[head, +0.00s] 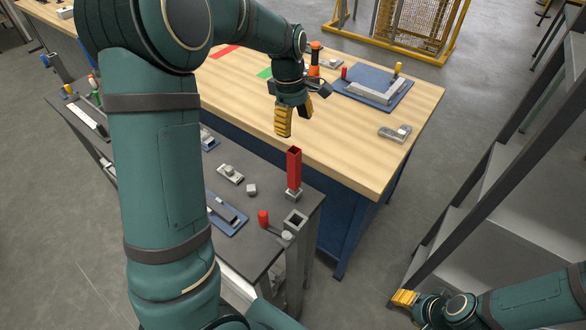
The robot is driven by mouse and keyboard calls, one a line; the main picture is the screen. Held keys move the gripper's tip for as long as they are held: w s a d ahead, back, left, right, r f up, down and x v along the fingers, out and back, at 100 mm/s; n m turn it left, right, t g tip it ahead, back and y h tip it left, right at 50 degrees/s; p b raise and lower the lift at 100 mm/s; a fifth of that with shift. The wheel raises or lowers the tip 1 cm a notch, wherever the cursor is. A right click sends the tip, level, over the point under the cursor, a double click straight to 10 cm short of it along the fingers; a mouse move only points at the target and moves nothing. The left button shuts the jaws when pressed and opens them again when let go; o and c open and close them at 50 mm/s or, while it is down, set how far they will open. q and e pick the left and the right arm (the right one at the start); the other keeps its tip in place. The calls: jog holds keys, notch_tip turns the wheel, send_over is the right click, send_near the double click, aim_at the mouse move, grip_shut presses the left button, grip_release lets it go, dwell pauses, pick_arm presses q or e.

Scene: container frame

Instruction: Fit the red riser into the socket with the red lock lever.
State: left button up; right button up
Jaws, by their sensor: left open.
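The red riser (294,170) stands upright at the right edge of the dark bench, its square open end up and its lower end at a grey block (293,195). I cannot tell how deep it sits there. In front of it is a grey square socket (296,219) with an open top. The red lock lever (263,218) is just left of this socket. My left gripper (284,121), with yellow fingers, is open and empty above the riser, apart from it. My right gripper (404,298) is low at the right, away from the bench; its finger opening is unclear.
A wooden table (350,150) stands behind the dark bench (240,172). It carries a blue board (372,90) with a grey frame, an orange tool (315,58) and a grey clamp (394,133). Grey shelving (500,195) stands at the right. Small metal parts lie on the bench.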

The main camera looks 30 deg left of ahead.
aim_at(294, 150)
pick_arm(q)
jog(key=f, duration=0.4)
jog(key=d+f, duration=0.1)
jog(key=f, duration=0.2)
jog(key=shift+s+f, duration=0.1)
jog(key=f, duration=0.2)
jog(key=a+f, duration=0.1)
jog(key=f, duration=0.1)
jog(key=shift+f, duration=0.1)
jog(key=shift+d+f, duration=0.15)
jog(key=shift+f, duration=0.4)
grip_shut()
